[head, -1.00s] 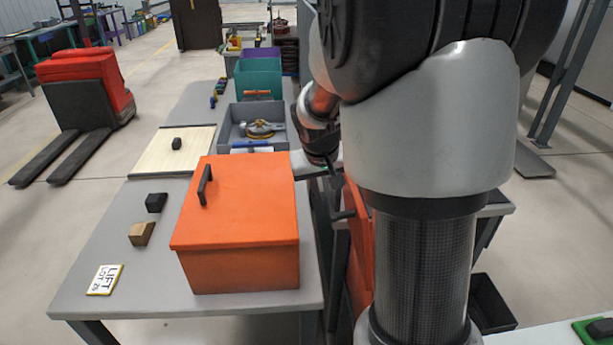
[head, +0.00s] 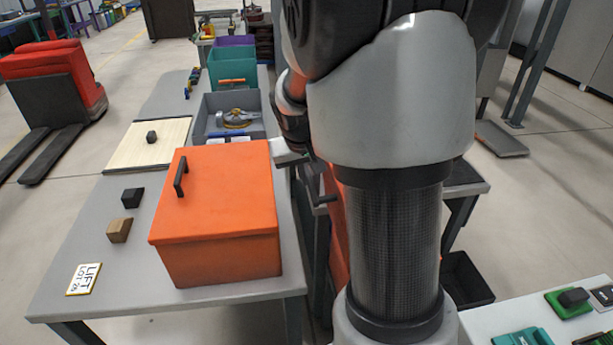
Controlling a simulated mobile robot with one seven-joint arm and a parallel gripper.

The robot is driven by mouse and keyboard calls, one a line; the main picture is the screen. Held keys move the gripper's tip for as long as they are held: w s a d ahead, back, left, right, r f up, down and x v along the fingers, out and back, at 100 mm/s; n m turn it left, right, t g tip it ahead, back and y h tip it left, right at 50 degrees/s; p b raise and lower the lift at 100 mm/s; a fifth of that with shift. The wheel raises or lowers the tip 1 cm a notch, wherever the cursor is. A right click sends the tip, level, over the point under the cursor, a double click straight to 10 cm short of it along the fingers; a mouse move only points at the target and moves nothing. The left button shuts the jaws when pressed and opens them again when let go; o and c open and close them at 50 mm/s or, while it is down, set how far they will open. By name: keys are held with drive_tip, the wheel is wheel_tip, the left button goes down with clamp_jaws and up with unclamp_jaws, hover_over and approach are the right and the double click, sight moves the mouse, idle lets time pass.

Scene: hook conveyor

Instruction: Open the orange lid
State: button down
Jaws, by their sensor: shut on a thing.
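The orange box (head: 215,262) stands on the grey table. Its flat orange lid (head: 230,190) lies level, with a black handle (head: 180,175) at its left side. A second orange panel (head: 338,230) stands steeply beside the table, mostly hidden by my arm. A dark bar (head: 325,199) sticks out by its upper edge. My gripper (head: 314,180) is partly hidden behind my arm, right of the orange box and away from its handle. It appears shut on the dark bar; the exact contact is hard to see.
A black block (head: 132,197), a wooden block (head: 119,231) and a LIFT card (head: 84,279) lie left of the box. A grey bin (head: 205,118) and a teal bin (head: 232,68) stand behind it. A black bin (head: 466,280) sits low at right.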

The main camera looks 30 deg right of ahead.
drive_tip(key=d, duration=0.2)
drive_tip(key=s+d+r, duration=0.1)
drive_tip(key=d, duration=0.1)
drive_tip(key=s+d, duration=0.1)
drive_tip(key=d, duration=0.1)
drive_tip(key=shift+d+r+p, duration=0.25)
drive_tip(key=shift+r+p, duration=0.05)
drive_tip(key=shift+r, duration=0.05)
drive_tip(key=shift+s+d, duration=0.2)
drive_tip(key=shift+d, duration=0.3)
drive_tip(key=shift+a, duration=0.1)
drive_tip(key=c, duration=1.8)
unclamp_jaws()
drive_tip(key=shift+f, duration=0.1)
drive_tip(key=shift+w, duration=0.1)
